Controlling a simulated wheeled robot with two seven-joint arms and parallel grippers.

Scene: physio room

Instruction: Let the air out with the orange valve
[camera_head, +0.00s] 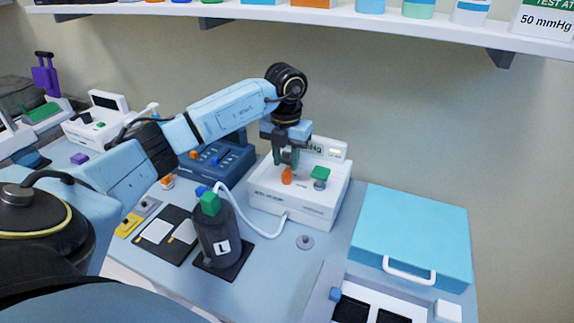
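The orange valve (287,176) stands up from the top of a white device box (296,197) in the middle of the table. My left gripper (287,164) points down directly above the valve, with its fingertips at or very near the valve's top. I cannot tell whether the fingers touch it or how far apart they are. A green knob (320,173) sits on the same box, right of the valve. A display at the back of the box is partly hidden by my gripper. My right gripper is not in view.
A dark bottle with a green cap (213,225) stands in front of the box, with a white hose (262,234) running from it. A blue device (218,162) is at left. A light blue case (415,230) is at right. A shelf (400,22) hangs above.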

